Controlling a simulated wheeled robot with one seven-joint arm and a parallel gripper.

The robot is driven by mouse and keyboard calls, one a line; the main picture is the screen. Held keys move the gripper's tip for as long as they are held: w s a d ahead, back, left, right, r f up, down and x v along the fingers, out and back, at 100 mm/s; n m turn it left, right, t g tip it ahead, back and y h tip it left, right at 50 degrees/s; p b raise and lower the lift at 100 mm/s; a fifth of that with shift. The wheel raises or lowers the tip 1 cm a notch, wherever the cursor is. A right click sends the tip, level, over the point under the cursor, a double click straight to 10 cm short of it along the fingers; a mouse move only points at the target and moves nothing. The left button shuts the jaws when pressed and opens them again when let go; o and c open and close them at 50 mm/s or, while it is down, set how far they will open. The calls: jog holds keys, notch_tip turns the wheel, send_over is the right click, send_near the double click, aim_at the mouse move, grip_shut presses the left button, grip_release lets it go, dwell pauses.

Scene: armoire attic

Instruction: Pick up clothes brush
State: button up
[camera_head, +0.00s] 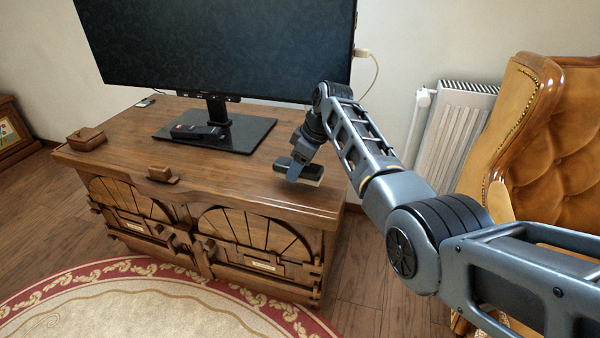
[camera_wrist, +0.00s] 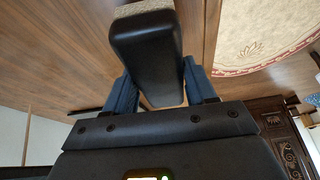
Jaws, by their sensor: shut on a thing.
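The clothes brush (camera_wrist: 145,50) is a dark block with a tan bristle side, seen large between my fingers in the wrist view. In the head view the clothes brush (camera_head: 311,171) is at the right end of the wooden cabinet top. My gripper (camera_head: 294,170) is shut on it, with a blue-grey finger on its near side. In the wrist view both blue fingers of my gripper (camera_wrist: 165,95) flank the brush. I cannot tell whether the brush touches the cabinet top.
The wooden cabinet (camera_head: 240,180) bears a television (camera_head: 220,45) on a black stand base (camera_head: 250,135), a small wooden box (camera_head: 86,138) and a small wooden piece (camera_head: 161,175). A tan armchair (camera_head: 545,140) and a radiator (camera_head: 455,135) stand at right.

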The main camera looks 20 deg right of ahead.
jog(key=s+d+r+p, duration=0.2)
jog(key=s+d+r, duration=0.2)
jog(key=d+r, duration=0.3)
jog(key=d, duration=0.4)
